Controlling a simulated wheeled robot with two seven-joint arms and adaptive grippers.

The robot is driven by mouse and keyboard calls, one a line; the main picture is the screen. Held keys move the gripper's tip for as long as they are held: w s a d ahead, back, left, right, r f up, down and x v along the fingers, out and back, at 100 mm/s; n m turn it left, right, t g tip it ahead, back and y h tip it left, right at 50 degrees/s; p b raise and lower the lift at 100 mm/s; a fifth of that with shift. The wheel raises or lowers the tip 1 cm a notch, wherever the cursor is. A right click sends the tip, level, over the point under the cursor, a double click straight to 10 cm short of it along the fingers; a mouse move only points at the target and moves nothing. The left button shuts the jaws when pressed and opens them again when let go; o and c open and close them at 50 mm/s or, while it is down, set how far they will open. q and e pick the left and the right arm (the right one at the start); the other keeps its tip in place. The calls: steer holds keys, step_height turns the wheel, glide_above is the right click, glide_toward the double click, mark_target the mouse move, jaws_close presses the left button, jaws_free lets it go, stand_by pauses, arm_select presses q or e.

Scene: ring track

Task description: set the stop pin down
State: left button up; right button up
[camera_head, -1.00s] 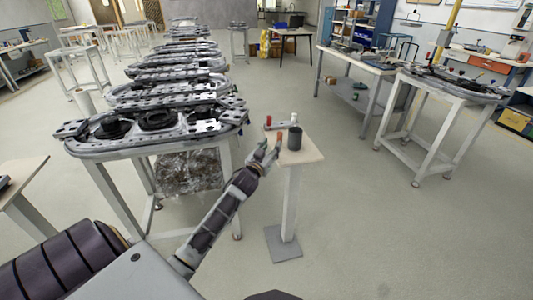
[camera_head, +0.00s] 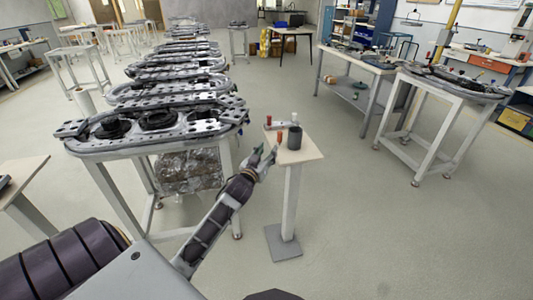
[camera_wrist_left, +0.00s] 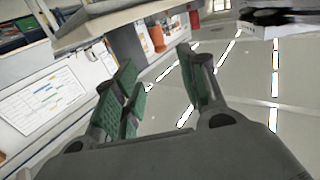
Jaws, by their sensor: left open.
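A small orange-red pin (camera_head: 280,137), which I take to be the stop pin, stands on the small pedestal table (camera_head: 313,151). It is left of a dark grey cup (camera_head: 295,138). My left gripper (camera_head: 265,155) is open and empty, just left of the table and apart from the pin. In the left wrist view its green-padded fingers (camera_wrist_left: 158,78) are spread with nothing between them. An orange-red cylinder (camera_wrist_left: 157,38) shows beyond the fingertips, probably the same pin. My right gripper is not in view.
A grey bar-like part (camera_head: 283,124) with a red end lies behind the cup. A ring track (camera_head: 150,133) on a white frame stands close to the left of my gripper. Another frame table (camera_head: 450,92) stands at right. The floor between is clear.

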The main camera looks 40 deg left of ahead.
arm_select(q)
steer(key=shift+f, duration=0.1)
steer(key=s+d+f+m+g+h, duration=0.1)
steer(key=s+d+f+g, duration=0.2)
steer(key=f, duration=0.9)
steer(key=s+d+f+m+g+h, duration=0.15)
steer(key=s+d+f, duration=0.35)
steer(key=f, duration=0.6)
steer(key=s+d+f+m+g+h, duration=0.1)
steer(key=s+d+f+g, duration=0.3)
steer(key=f, duration=0.8)
steer(key=s+d+f+g, duration=0.2)
steer(key=s+f+g, duration=0.1)
steer(key=s+f, duration=1)
steer(key=s+d+f+m+g, duration=0.1)
steer(key=s+d+f+g, duration=0.1)
steer(key=s+f, duration=1.1)
steer(key=shift+s+d+f+g, duration=0.25)
steer(key=shift+d+g, duration=0.15)
steer(key=shift+g, duration=0.35)
